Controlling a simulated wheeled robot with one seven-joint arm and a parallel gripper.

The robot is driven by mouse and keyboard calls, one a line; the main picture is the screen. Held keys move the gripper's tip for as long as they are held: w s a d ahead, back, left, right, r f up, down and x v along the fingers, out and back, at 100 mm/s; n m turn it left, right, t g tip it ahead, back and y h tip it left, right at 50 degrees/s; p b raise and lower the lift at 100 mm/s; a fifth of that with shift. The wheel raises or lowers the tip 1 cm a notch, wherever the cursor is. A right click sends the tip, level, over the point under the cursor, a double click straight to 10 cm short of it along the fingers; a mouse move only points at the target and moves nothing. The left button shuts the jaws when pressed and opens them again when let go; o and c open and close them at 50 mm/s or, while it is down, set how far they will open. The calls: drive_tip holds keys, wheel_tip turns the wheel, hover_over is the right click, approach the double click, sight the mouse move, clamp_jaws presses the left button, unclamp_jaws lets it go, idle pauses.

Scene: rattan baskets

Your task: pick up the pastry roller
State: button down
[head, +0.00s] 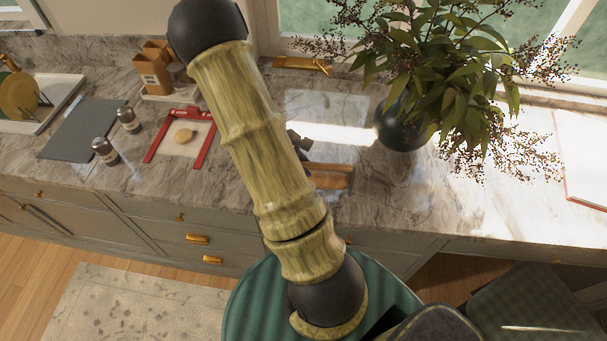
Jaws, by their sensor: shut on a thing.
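The pastry roller (330,168) seems to be the slim brown wooden bar on or just above the marble counter, right of my arm in the head view. Its left end is hidden behind my arm. A small dark part of my gripper (299,141) shows past the arm's edge, by the roller's hidden end. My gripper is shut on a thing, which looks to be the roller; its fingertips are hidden. I cannot tell whether the roller is clear of the counter.
A red-framed tray (207,137) with a round pale piece lies left of my arm. Two shakers (105,151), a grey board (82,130) and a wooden block (153,73) stand farther left. A dark vase (401,127) with leafy branches stands right.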

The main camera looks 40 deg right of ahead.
drive_tip(key=shift+r, duration=1.8)
drive_tip(key=shift+w, duration=0.1)
